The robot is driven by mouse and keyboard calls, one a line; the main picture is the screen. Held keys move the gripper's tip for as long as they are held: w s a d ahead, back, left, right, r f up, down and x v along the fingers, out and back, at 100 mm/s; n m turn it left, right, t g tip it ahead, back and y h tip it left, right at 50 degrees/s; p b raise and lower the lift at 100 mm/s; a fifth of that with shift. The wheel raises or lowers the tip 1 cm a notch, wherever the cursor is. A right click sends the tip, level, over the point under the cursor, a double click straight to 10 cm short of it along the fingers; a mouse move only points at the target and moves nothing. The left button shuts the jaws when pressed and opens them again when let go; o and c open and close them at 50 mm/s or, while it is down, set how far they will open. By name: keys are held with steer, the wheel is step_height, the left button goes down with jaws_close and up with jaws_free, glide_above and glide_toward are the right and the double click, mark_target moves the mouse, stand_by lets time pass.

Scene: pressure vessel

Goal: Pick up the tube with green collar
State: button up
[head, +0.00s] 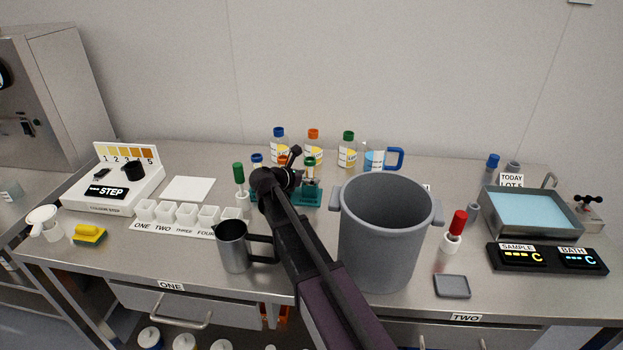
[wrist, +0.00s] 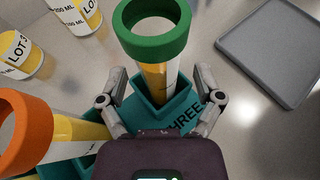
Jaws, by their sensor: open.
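The tube with green collar (wrist: 155,35) stands in a teal rack (wrist: 185,115) marked THREE, with yellow liquid showing below its collar. In the head view its green collar (head: 309,161) shows just right of my gripper (head: 293,165). In the wrist view my gripper (wrist: 160,82) is open, with one finger on each side of the tube. Gaps show between fingers and tube; contact cannot be told. The tube's lower end is hidden in the rack.
A tube with orange collar (wrist: 25,130) stands close on the left in the wrist view. Capped bottles (head: 314,148) stand behind the rack. A large grey pot (head: 385,240) is to the right, and a metal jug (head: 232,246) is in front to the left.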

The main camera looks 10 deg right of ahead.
steer(key=shift+w+d+f, duration=0.2)
steer(key=shift+d, duration=0.2)
steer(key=c, duration=1.2)
